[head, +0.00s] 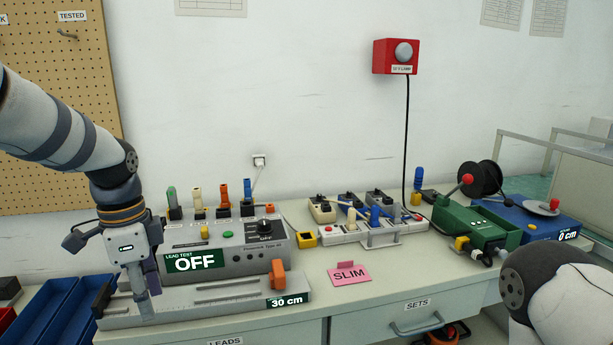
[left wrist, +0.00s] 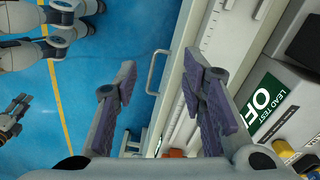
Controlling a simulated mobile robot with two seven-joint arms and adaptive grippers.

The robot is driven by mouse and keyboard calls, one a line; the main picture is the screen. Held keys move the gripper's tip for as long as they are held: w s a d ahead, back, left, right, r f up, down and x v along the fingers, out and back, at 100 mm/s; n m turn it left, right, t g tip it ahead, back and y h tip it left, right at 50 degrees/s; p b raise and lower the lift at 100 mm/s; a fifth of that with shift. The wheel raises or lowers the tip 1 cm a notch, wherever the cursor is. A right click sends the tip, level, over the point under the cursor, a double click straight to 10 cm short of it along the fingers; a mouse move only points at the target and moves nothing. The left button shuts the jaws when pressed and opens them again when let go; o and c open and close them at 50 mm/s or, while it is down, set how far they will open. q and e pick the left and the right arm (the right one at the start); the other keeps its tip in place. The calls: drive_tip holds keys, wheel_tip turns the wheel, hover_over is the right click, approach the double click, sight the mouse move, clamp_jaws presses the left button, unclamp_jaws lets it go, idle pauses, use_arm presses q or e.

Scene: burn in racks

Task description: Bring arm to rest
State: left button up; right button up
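My left gripper (head: 149,280) points down over the left end of the grey measuring rail marked 30 cm (head: 225,298), in front of the lead test box reading OFF (head: 225,262). In the left wrist view the left gripper (left wrist: 160,92) has its two fingers well apart with nothing between them. My right arm shows at the lower right of the head view, its gripper outside that picture. A small dark gripper (left wrist: 17,112), apparently my right one, shows at the left edge of the left wrist view, too small to read its fingers.
Blue bins (head: 62,312) stand left of the rail. A pink SLIM card (head: 349,275) stands on the bench, with a power strip (head: 345,234) behind it. A green box (head: 470,228) and a blue 0 cm unit (head: 535,222) stand at the right. A drawer handle (head: 417,326) juts from the front.

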use_arm(q)
drive_tip(key=s+d+f+n, duration=0.25)
drive_tip(key=s+f, duration=0.25)
drive_tip(key=f, duration=0.5)
drive_tip(key=s+d+f+n, duration=0.1)
drive_tip(key=s+f+n, duration=0.2)
drive_tip(key=s+f, duration=0.55)
drive_tip(key=s+f+n, duration=0.3)
drive_tip(key=s+f, duration=0.1)
drive_tip(key=s, duration=0.7)
drive_tip(key=s+f+n+g, duration=0.1)
drive_tip(key=s+f+n, duration=0.3)
drive_tip(key=s, duration=0.6)
drive_tip(key=shift+s+f, duration=0.4)
drive_tip(key=shift+f, duration=0.25)
drive_tip(key=shift+o, duration=0.2)
drive_tip(key=shift+d+n, duration=0.1)
drive_tip(key=shift+n, duration=0.15)
